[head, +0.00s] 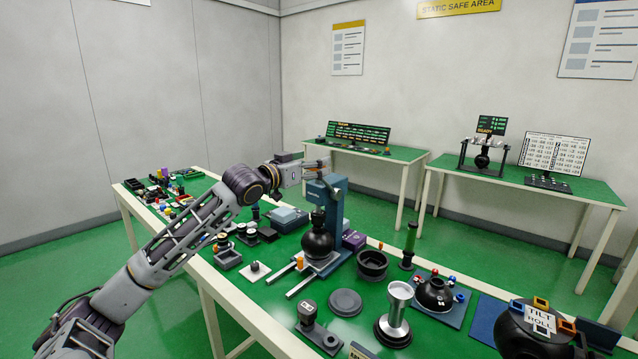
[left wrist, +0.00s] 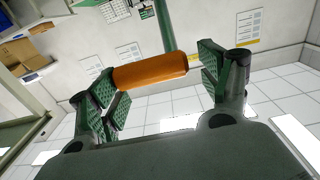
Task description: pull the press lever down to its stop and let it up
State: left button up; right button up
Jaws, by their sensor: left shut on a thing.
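The blue press (head: 336,208) stands on the green bench. A black ball-shaped camera unit (head: 317,243) sits under its head, over the press base. My left gripper (head: 318,164) is at the top of the press, its arm reaching in from the left. In the left wrist view the press lever's orange handle (left wrist: 150,72) lies between the green-padded fingers of the gripper (left wrist: 165,92), which is shut on it. The lever is hardly visible in the head view. My right gripper is not in view.
A black bowl (head: 372,265), a grey disc (head: 345,302) and a silver spool-shaped part (head: 397,308) stand right of the press. A dark ball labelled TILT ROLL (head: 530,330) is at front right. Small trays and parts crowd the bench's left. Two tables stand behind.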

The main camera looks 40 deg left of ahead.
pick_arm(q)
jog(key=shift+w+p, duration=0.65)
jog(key=shift+p, duration=0.25)
jog(key=shift+c, duration=1.4)
jog(key=shift+w+d+r+p, duration=0.3)
jog(key=shift+w+p, duration=0.1)
jog(key=shift+p, duration=0.4)
jog(key=shift+w+d+p, duration=0.1)
jog(key=shift+w+p, duration=0.3)
jog(key=shift+p, duration=0.1)
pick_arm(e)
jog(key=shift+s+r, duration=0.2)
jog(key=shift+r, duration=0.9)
pick_arm(q)
jog(key=shift+w+d+r+p, duration=0.1)
jog(key=shift+w+r+p, duration=0.45)
jog(key=shift+p, duration=0.5)
jog(key=shift+w+d+r+p, duration=0.1)
jog(key=shift+w+r+p, duration=0.25)
jog(key=shift+w+p, duration=0.55)
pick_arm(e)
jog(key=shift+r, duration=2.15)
pick_arm(q)
jog(key=shift+s+r, duration=0.1)
jog(key=shift+s, duration=0.05)
